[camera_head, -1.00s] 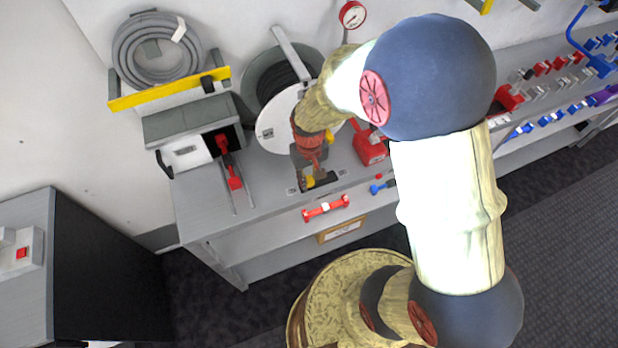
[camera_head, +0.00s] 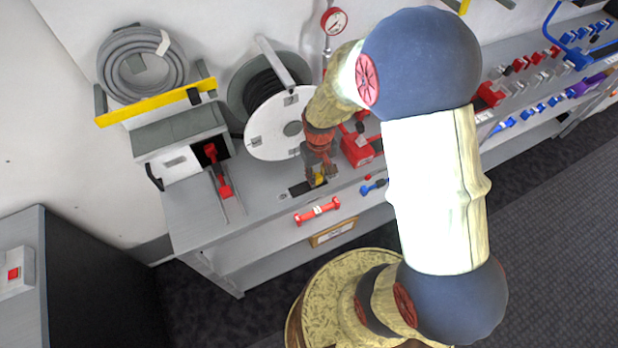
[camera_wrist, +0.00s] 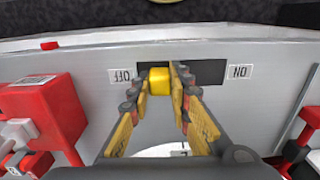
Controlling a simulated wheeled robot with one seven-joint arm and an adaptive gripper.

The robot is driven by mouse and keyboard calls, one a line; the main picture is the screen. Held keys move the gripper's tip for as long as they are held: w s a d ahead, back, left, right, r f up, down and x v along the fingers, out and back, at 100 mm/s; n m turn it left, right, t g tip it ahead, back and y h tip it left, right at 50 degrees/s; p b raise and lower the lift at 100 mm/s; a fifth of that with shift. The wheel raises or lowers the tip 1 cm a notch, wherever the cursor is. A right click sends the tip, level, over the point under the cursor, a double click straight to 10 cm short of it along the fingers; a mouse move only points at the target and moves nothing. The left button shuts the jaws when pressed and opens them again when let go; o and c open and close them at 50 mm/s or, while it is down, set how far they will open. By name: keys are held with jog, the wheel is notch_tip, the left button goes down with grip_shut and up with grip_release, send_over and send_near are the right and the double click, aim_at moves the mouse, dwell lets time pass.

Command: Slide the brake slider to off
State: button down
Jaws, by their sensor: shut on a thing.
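The yellow brake slider (camera_wrist: 159,84) sits in a dark slot (camera_wrist: 208,80) in the grey bench top. It is near the slot's left end in the wrist view, by the OFF label (camera_wrist: 122,76). The ON label (camera_wrist: 240,72) is past the other end, with bare slot between. My gripper (camera_wrist: 158,92) is shut on the slider, one finger on each side. In the head view my gripper (camera_head: 318,176) is down at the bench, with the slider (camera_head: 319,180) partly hidden and bare slot (camera_head: 298,188) to its left.
A red box (camera_head: 358,150) stands close to the right of my gripper in the head view. A white reel (camera_head: 270,128) is behind it, and a red-ended bar (camera_head: 317,211) lies at the bench's front edge. A red-handled tool (camera_head: 222,180) is to the left.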

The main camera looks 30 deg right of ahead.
aim_at(318, 175)
jog(key=shift+d, duration=0.1)
jog(key=c, duration=1.6)
grip_release()
jog(key=shift+d, duration=0.1)
jog(key=shift+c, duration=0.2)
jog(key=shift+r, duration=0.1)
notch_tip(318, 175, up, 12)
